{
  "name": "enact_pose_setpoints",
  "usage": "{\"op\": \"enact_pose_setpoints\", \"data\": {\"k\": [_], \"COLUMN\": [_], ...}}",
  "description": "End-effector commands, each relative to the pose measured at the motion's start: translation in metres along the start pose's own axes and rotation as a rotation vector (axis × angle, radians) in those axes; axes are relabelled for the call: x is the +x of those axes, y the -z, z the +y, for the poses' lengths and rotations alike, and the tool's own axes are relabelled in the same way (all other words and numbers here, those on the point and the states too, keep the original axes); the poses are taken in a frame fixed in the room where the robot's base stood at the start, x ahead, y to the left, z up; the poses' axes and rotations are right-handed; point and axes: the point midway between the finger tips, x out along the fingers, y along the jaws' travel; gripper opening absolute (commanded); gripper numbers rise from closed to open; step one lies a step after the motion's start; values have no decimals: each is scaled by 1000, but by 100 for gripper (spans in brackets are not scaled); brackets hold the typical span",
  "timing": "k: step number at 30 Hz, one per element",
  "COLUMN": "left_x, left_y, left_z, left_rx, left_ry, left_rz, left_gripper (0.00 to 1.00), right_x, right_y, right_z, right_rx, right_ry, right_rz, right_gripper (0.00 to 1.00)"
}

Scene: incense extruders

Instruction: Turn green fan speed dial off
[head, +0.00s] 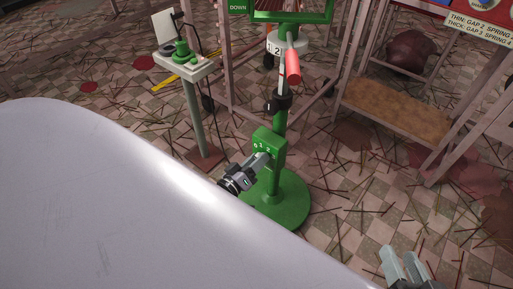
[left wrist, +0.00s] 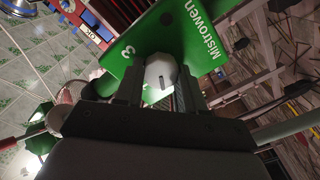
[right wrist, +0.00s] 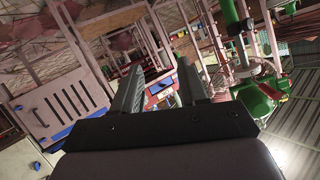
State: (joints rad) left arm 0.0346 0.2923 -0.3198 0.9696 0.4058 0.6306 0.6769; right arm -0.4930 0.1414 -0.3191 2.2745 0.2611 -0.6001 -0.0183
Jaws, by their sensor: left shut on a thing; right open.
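The green fan stand (head: 281,190) rises from a round green base on the floor. Its green control box (head: 268,138) carries white speed numbers. My left gripper (head: 256,164) is at the front of this box. In the left wrist view the pale faceted dial (left wrist: 160,70), with a dark slot mark, sits between the fingers on the green panel (left wrist: 120,58) marked "3" and "Mistrowen". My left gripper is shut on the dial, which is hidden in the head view. My right gripper (head: 405,262) is open and empty at the lower right, away from the fan.
A large pale smooth surface (head: 90,200) fills the lower left. A small stand with a green device (head: 182,50) is behind the fan. A metal frame with a wooden shelf (head: 395,108) stands at the right. Thin sticks litter the tiled floor.

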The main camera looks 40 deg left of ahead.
Motion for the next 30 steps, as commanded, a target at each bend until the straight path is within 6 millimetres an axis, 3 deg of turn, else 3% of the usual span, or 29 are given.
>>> {"op": "enact_pose_setpoints", "data": {"k": [5, 6, 8, 9, 19, 30], "left_x": [-1, -1, -1, -1, -5, -59], "left_y": [0, 0, 0, 0, 0, 1], "left_z": [-1, -1, -1, -1, 0, 0], "left_rx": [0, 0, 0, 0, 1, 1], "left_ry": [2, 2, 2, 2, 2, 3], "left_rz": [-1, -1, -1, -1, -1, -3], "left_gripper": [8, 42, 61, 64, 64, 64], "right_x": [0, 0, 0, 0, -1, -12], "right_y": [0, -1, -1, -1, -2, 1], "right_z": [0, 0, 0, 0, 1, 9], "right_rx": [0, 0, 0, 0, -7, -65], "right_ry": [0, 0, 0, 0, -4, -60], "right_rz": [-1, -1, -2, -2, -9, -29], "right_gripper": [43, 43, 43, 43, 43, 43]}}
